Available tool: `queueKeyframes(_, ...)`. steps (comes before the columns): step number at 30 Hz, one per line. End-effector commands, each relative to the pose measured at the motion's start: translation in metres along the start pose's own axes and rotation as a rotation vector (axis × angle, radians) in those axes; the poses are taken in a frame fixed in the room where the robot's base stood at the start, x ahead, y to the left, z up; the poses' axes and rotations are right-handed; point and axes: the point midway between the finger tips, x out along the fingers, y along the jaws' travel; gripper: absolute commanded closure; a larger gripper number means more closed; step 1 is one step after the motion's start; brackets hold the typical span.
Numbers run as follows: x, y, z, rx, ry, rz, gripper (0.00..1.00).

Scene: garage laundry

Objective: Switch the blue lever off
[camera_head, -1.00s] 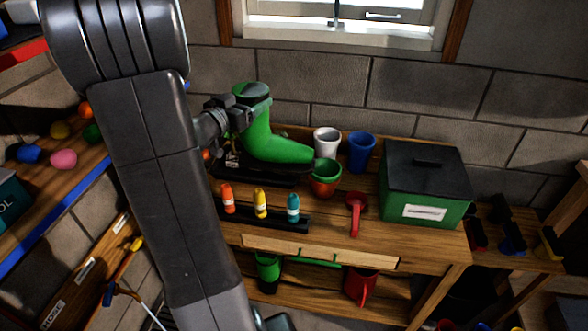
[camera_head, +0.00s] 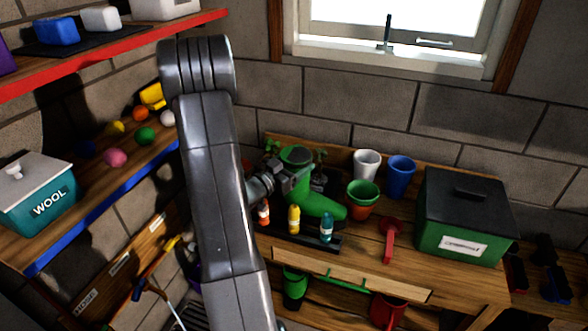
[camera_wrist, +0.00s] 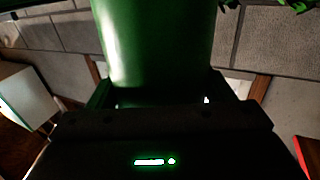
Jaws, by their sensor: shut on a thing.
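My gripper (camera_head: 290,180) is shut on a green boot (camera_head: 320,206). It holds the boot near its upper part, behind the small bottles and left of the plant pots. The boot also fills the upper middle of the wrist view (camera_wrist: 155,40), above the dark gripper body. At the far right of the head view, a low shelf holds dark pieces with coloured parts, one of them blue (camera_head: 553,288). I cannot tell if this is the blue lever, or its position. The gripper is well to its left.
A rack with orange, yellow and teal bottles (camera_head: 326,228) stands before the boot. A WOOL box (camera_head: 38,205) is left.

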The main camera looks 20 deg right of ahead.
Motion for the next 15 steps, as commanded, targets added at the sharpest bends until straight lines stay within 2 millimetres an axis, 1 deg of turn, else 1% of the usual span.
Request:
queueKeyframes(3,0.000,-0.001,0.012,-0.002,0.001,0.000,0.89)
queueKeyframes(6,0.000,-0.001,0.019,-0.001,0.002,-0.001,0.89)
queueKeyframes(15,0.000,-0.001,0.020,0.001,0.003,0.000,0.89)
